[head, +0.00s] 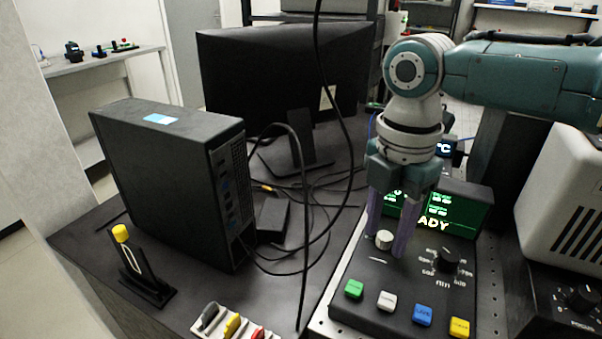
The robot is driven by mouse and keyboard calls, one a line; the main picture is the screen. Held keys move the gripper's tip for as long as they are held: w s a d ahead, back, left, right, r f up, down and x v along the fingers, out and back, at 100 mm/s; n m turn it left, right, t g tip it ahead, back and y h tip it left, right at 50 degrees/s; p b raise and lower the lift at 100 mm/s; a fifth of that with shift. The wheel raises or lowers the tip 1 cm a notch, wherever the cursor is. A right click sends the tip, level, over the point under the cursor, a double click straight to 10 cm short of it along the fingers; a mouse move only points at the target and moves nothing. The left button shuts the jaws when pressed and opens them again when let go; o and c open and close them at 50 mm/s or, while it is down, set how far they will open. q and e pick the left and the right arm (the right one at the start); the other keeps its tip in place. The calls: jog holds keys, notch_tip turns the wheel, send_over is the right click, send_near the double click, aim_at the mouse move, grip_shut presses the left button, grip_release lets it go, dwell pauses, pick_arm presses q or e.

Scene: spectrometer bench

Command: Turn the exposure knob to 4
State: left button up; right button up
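The control box has a black knob (447,261) ringed by small white marks too small to read surely. Left of it is a small silver knob (384,239). I cannot read which one is labelled exposure, nor either setting. My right gripper (389,243) points down with its two purple fingers on either side of the silver knob, apart from the black one. Whether the fingers touch the silver knob cannot be told. A green-lit display (437,212) behind shows "ADY", its left part hidden by the gripper. My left gripper is not in view.
Green (354,289), white (387,301), blue (422,315) and yellow (460,327) buttons line the box's front. A computer tower (172,190), monitor (285,85) and loose black cables stand left. A white instrument (563,200) stands close on the right.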

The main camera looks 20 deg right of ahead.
grip_shut()
jog(key=shift+r, duration=0.1)
dwell(0.4)
